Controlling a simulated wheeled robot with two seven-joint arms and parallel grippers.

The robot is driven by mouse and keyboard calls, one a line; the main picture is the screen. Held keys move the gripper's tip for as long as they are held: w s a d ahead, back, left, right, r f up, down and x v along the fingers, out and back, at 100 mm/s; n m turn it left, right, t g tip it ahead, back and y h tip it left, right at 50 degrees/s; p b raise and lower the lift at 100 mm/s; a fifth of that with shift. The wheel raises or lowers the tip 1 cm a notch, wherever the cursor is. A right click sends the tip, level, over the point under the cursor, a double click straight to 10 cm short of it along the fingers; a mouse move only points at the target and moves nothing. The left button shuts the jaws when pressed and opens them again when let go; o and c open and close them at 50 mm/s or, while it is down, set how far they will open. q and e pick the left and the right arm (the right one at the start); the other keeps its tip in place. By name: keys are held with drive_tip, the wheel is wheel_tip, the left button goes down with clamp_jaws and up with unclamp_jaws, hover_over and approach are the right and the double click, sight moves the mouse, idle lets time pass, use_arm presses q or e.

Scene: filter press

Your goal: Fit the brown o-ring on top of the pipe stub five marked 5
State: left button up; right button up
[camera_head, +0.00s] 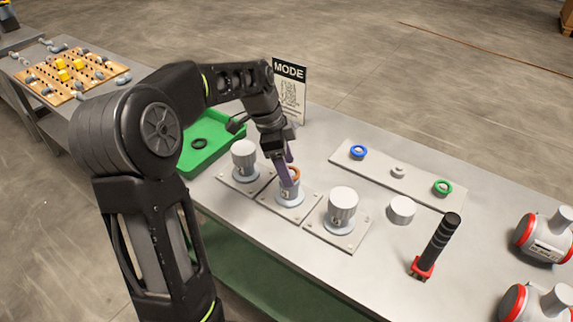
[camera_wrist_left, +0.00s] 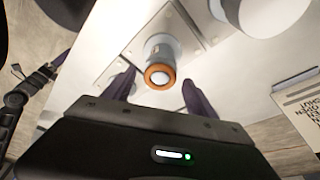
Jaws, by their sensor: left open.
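The brown o-ring (camera_head: 296,173) sits on the top end of the middle pipe stub (camera_head: 291,195); its number is too small to read surely. In the left wrist view the o-ring (camera_wrist_left: 160,77) is around the stub's pale top, and the grey stub (camera_wrist_left: 162,47) stands below it. It looks level. My left gripper (camera_head: 288,178) is above the stub, fingers pointing down. In the left wrist view, the open fingers (camera_wrist_left: 158,90) lie to either side of the o-ring, with gaps between. My right gripper is out of view.
A green tray (camera_head: 225,150) holds a black ring (camera_head: 199,143). A MODE sign (camera_head: 290,90) stands behind; a black-handled tool (camera_head: 438,240) stands right.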

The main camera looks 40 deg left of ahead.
use_arm(q)
drive_tip(key=shift+r, duration=0.35)
drive_tip(key=v, duration=1.1)
drive_tip(key=shift+r+p, duration=0.3)
drive_tip(key=shift+p, duration=0.05)
